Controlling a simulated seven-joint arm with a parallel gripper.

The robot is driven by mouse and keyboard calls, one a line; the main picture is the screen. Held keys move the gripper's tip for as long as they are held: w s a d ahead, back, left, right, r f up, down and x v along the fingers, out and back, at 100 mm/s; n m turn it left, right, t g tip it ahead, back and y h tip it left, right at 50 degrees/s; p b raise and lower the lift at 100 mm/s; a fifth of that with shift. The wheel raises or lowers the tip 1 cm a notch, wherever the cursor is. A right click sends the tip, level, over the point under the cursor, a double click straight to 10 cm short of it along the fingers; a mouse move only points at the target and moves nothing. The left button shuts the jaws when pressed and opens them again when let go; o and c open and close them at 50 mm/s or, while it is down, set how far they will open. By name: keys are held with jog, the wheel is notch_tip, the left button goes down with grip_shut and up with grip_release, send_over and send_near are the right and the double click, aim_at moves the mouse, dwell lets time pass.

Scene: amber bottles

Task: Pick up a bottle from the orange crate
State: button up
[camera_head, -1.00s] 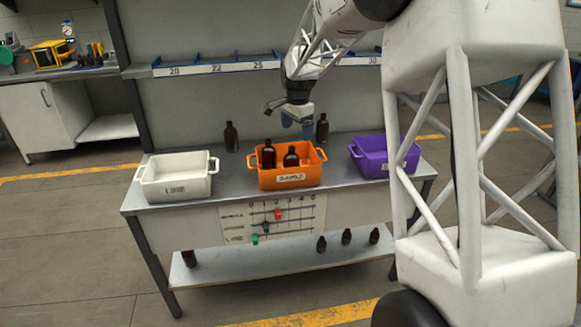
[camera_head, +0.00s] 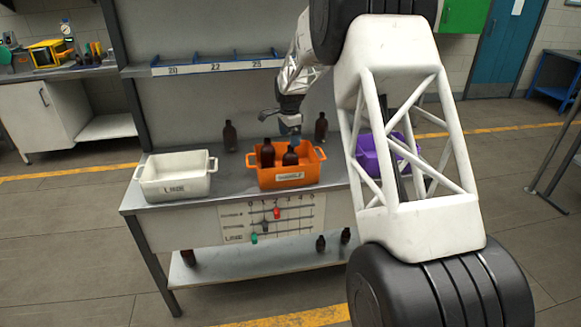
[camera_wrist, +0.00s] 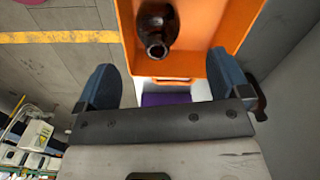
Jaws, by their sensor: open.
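The orange crate (camera_head: 258,179) stands on the table with a white label on its front. Two dark amber bottles stand in it, the left one (camera_head: 268,154) and the right one (camera_head: 290,157). My gripper (camera_head: 291,131) is above the right part of the crate, close over the right bottle. In the wrist view the crate (camera_wrist: 210,30) shows one bottle (camera_wrist: 157,32), its mouth toward the camera. My gripper's two blue fingers (camera_wrist: 165,78) are wide apart with nothing between them. The bottle appears just beyond the fingertips.
A white crate (camera_head: 174,187) stands to the left and a purple crate (camera_head: 367,158) to the right, partly hidden by my arm. Two bottles stand behind the orange crate, at left (camera_head: 230,137) and right (camera_head: 321,127). A blue-edged rack (camera_head: 215,66) runs above.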

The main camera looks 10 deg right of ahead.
aim_at(291, 152)
jog(key=shift+f, duration=0.1)
jog(key=shift+f, duration=1.2)
jog(key=shift+f, duration=0.1)
jog(key=shift+s+d+f, duration=0.1)
jog(key=shift+f, duration=1.15)
jog(key=shift+s+d+f, duration=0.1)
jog(key=shift+f, duration=1.15)
jog(key=shift+c, duration=0.2)
jog(key=c, duration=1.3)
jog(key=shift+r, duration=0.2)
